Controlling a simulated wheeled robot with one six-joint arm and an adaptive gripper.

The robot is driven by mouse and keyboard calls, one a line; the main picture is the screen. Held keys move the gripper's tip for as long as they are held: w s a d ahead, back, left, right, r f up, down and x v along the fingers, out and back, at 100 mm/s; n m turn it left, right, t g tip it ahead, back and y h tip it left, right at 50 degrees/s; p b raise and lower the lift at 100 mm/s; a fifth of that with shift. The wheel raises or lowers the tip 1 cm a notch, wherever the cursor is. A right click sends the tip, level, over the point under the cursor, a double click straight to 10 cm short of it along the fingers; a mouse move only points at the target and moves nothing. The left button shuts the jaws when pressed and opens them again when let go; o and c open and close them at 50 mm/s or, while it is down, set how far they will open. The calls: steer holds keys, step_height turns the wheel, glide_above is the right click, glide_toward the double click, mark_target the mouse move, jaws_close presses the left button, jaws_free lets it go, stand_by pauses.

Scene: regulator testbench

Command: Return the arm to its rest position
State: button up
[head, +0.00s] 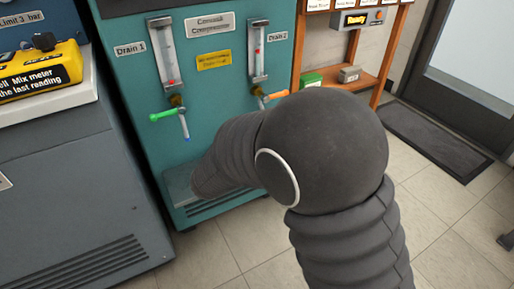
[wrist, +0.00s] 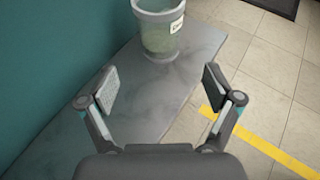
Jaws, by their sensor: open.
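My gripper (wrist: 158,88) is open and empty in the wrist view, its two fingers spread wide. Below it is a grey shelf (wrist: 128,108) beside a teal panel. A translucent greenish container (wrist: 160,38) with a pale label stands on the shelf, beyond the fingertips and apart from them. In the head view my dark arm reaches from the lower right toward the teal cabinet (head: 215,80), and my gripper is hidden behind the arm there.
The cabinet has a green-handled valve (head: 165,115) and an orange-handled valve (head: 273,96) under two gauge tubes. A grey unit (head: 70,185) with a yellow meter (head: 40,72) stands at left. A wooden shelf (head: 345,78) is behind.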

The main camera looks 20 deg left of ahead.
steer(key=shift+v, duration=0.75)
steer(key=shift+d+f+m, duration=0.1)
steer(key=shift+f+m, duration=0.05)
steer(key=shift+m, duration=0.25)
steer(key=s+d+f+m+g+h, duration=0.2)
steer(key=s+d+f+m+g, duration=0.1)
steer(key=s+d+f+m, duration=0.15)
steer(key=s+d+r+m+g+h+p, duration=0.1)
steer(key=s+d+r+m+g, duration=0.15)
steer(key=d+m, duration=0.4)
steer(key=s+d+r+m+g, duration=0.2)
steer(key=s+d+m+g, duration=0.1)
steer(key=d+m, duration=0.3)
steer(key=s+d+r+m+y+p, duration=0.2)
steer(key=s+d+r+m, duration=0.3)
steer(key=d+r+m, duration=0.3)
steer(key=s+d+r+m+y+p, duration=0.2)
steer(key=s+d+r+m, duration=0.4)
steer(key=d, duration=0.8)
steer(key=shift+d+r+m+p, duration=0.35)
steer(key=shift+r+m+p, duration=0.35)
steer(key=shift+r+m, duration=1.3)
